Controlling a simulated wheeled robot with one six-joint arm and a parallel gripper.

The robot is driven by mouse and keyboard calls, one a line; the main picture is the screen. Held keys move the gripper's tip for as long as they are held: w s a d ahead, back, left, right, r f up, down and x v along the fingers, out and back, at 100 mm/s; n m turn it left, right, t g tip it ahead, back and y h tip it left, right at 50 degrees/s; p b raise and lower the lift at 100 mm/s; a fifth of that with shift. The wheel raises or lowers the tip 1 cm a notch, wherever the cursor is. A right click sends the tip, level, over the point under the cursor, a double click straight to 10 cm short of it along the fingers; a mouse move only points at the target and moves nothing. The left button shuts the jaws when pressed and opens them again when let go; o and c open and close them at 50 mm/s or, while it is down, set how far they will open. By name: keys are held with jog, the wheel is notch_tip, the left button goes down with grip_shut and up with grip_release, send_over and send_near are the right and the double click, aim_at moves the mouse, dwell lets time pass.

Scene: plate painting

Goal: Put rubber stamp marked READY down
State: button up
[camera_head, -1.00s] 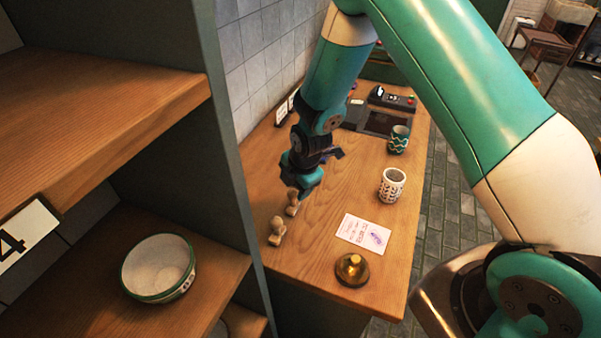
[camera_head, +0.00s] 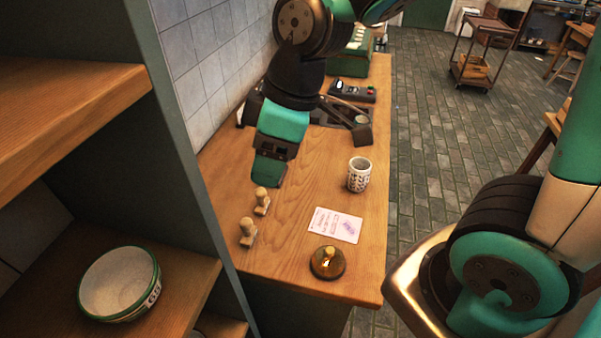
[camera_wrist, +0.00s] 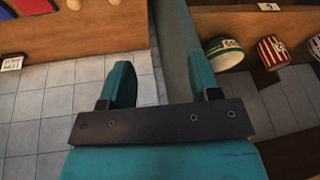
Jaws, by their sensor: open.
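Two pale wooden stamps stand upright on the counter's left side in the head view: a nearer stamp (camera_head: 248,232) and a farther stamp (camera_head: 262,201). Their markings are too small to read, so I cannot tell which is READY. My gripper (camera_head: 270,172) is above and just behind the farther stamp, apparently apart from it. In the wrist view my gripper (camera_wrist: 158,78) has its two teal fingers spread with nothing between them.
A shelf unit with a bowl (camera_head: 120,283) stands at left.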

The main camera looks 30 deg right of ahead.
jog(key=s+r+m+g, duration=0.1)
jog(key=s+r+m, duration=0.2)
jog(key=s, duration=0.6)
jog(key=shift+s+r+m+y, duration=0.15)
jog(key=shift+r+m+y, duration=0.2)
jog(key=shift+m, duration=0.35)
jog(key=shift+a+f, duration=0.1)
notch_tip(320, 180, down, 5)
jog(key=b, duration=0.4)
jog(key=shift+r+b, duration=0.2)
jog(key=shift+b, duration=0.2)
